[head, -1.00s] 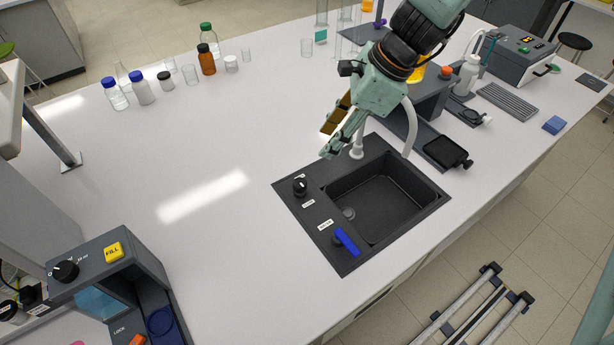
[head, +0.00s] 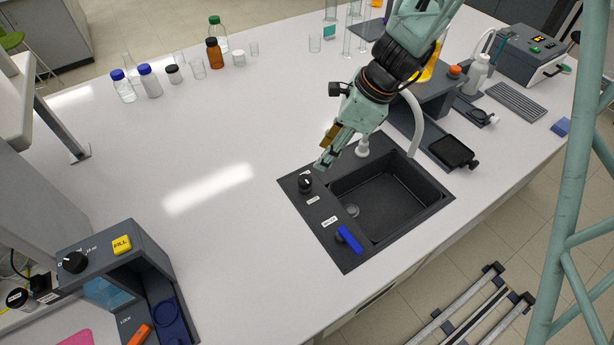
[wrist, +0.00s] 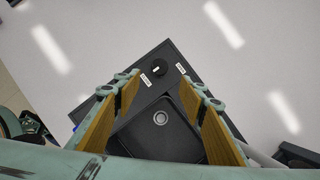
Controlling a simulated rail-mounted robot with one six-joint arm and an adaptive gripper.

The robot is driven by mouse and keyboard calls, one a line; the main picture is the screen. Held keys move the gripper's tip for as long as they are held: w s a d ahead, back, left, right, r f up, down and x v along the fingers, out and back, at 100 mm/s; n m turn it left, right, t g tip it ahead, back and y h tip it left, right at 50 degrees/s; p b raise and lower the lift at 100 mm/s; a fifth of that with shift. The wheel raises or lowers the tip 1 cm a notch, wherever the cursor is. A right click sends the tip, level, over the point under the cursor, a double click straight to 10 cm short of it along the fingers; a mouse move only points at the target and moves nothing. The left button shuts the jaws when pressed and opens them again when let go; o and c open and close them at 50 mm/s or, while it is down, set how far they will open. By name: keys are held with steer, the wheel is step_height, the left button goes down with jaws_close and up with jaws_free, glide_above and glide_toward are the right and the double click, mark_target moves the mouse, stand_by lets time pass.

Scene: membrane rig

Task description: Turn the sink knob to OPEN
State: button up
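The black round sink knob (head: 305,182) stands on the left part of the dark sink panel (head: 325,215), with small white labels near it. In the wrist view the knob (wrist: 157,70) shows just beyond the fingertips, roughly centred between them. Its marking is too small to read. My gripper (head: 323,160) is above and behind the knob in the head view, apart from it. In the wrist view my gripper (wrist: 160,86) has its two fingers wide apart with nothing between them.
A blue lever (head: 350,240) sits on the same panel, nearer the front. The basin (head: 385,195) is right of the knob, with a white faucet (head: 413,125) behind. A grey dispenser (head: 120,265) stands at lower left. The white counter left of the sink is clear.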

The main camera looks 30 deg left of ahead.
mark_target(305, 179)
steer(key=shift+f, duration=0.1)
steer(key=shift+b+x, duration=0.85)
steer(key=shift+x, duration=5.9)
steer(key=shift+c, duration=0.2)
steer(key=c, duration=0.8)
